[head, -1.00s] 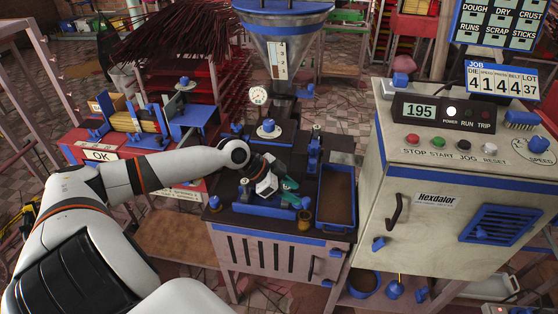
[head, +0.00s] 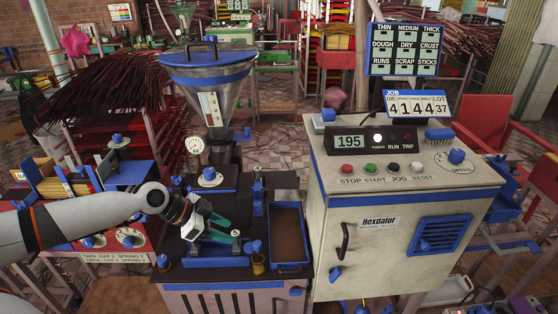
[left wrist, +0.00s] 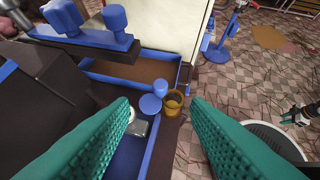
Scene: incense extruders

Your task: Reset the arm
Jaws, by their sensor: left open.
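My left gripper (head: 222,233) reaches in from the left over the dark bench top of the extruder. Its green fingers are apart. In the left wrist view the two fingers (left wrist: 160,125) frame the bench edge, with a small pale metal block (left wrist: 138,127) visible between them and nothing gripped. Below is a blue fixture (head: 215,262). A brass cup (head: 258,264) stands beside it; it also shows in the left wrist view (left wrist: 173,106). A small dark gripper with green tips (left wrist: 298,116), apparently my right one, shows at the right edge of that view; its opening is unclear.
A blue-rimmed tray (head: 271,240) lies right of my left gripper. The cream control cabinet (head: 385,210) stands further right. A metal hopper (head: 208,95) rises behind. The red station (head: 110,250) is at the left. Patterned floor is open right of the bench in the wrist view.

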